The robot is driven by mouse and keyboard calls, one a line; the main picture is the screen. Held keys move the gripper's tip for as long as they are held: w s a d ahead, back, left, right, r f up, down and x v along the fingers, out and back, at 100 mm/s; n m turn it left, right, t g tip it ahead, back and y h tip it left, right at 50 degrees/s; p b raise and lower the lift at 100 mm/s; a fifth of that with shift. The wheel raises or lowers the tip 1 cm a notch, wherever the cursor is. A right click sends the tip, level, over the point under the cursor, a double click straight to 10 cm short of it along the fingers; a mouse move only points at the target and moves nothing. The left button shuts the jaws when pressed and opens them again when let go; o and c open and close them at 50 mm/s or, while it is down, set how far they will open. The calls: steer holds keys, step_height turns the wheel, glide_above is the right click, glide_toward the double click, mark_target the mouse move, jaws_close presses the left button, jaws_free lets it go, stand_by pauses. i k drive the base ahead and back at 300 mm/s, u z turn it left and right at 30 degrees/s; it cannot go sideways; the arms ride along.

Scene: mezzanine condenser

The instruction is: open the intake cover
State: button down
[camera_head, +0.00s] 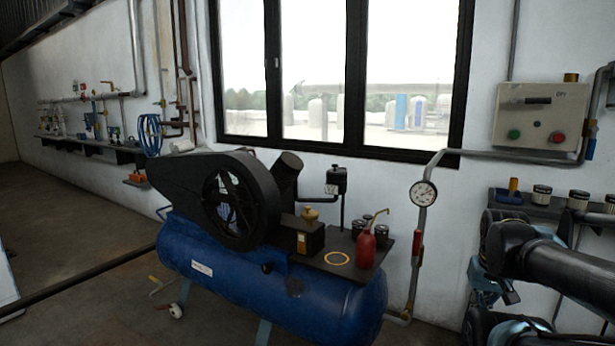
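A blue compressor (225,263) stands on the floor below the window, with a large black belt guard (215,190) at its left. A tilted black cylinder (287,172) with a round top rises just right of the guard. It looks like the intake, and its top looks covered, though the dark detail is hard to read. My gripper (492,287) is at the lower right, well apart from the compressor. It is dark and partly overlapped by my arm, so its fingers cannot be made out.
A red oil can (366,249), a yellow ring (337,258) and dark jars sit on the compressor's plate (382,236). A gauge (423,193) on a wall pipe stands between the compressor and my arm. A control box (541,117) and a shelf (535,207) with jars are at right.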

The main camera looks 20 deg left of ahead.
mark_target(334, 174)
steer(key=u, duration=0.9)
steer(key=k, duration=0.6)
steer(key=u, duration=0.3)
steer(key=i, duration=1.3)
steer(key=z, duration=0.4)
